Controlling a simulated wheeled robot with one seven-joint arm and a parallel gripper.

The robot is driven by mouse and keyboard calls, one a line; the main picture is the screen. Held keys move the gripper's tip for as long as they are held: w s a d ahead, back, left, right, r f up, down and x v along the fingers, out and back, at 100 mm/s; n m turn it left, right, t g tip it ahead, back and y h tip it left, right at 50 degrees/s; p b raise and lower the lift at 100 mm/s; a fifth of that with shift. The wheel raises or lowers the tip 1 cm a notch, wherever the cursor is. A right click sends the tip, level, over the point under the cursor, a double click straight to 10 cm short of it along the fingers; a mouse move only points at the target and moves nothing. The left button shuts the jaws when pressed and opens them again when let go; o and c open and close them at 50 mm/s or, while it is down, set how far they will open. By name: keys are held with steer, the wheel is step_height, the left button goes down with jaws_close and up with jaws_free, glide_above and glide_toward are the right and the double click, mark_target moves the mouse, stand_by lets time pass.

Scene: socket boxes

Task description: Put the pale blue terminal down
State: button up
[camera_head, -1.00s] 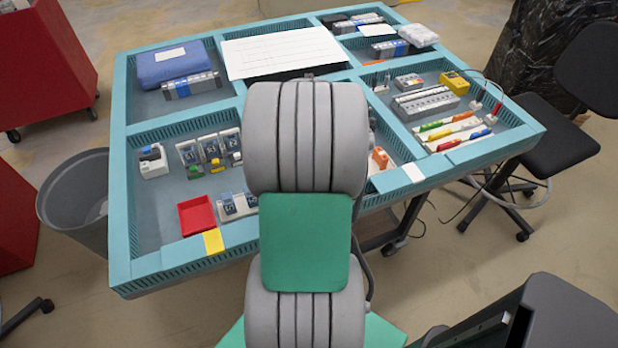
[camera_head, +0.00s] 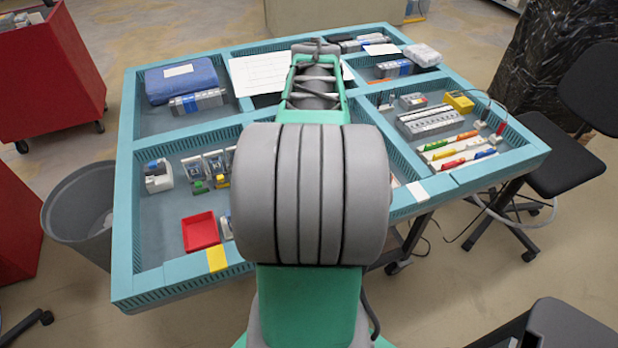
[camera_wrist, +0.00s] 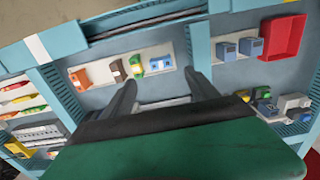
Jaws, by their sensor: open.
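My gripper (camera_wrist: 162,92) is open in the wrist view, with nothing visible between its two dark fingers. Beyond the fingers, a white strip holds an orange terminal (camera_wrist: 80,78), a brown one (camera_wrist: 117,70), a green one (camera_wrist: 136,66) and a small pale one (camera_wrist: 160,63). The pale one looks like the pale blue terminal, but its colour is hard to tell; it stands on the strip, apart from the fingers. In the head view my arm hides the gripper and this strip.
Two grey-blue blocks (camera_wrist: 238,48) and a red tray (camera_wrist: 282,36) lie to the right in the wrist view. The tray also shows in the head view (camera_head: 201,231). Teal dividers (camera_wrist: 197,45) bound the compartments.

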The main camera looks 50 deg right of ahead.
steer(key=w+a+r+n+t, duration=0.15)
steer(key=w+a, duration=0.25)
steer(key=a, duration=0.4)
steer(key=w+a+n, duration=0.2)
steer(key=w+a, duration=0.2)
steer(key=a, duration=0.3)
steer(key=s+a+f+n+t, duration=0.1)
steer(key=a+n+t, duration=0.1)
steer(key=a, duration=1.3)
steer(key=shift+s+a+f+n, duration=0.2)
steer(key=shift+a+f+n, duration=0.05)
steer(key=shift+f+n, duration=0.2)
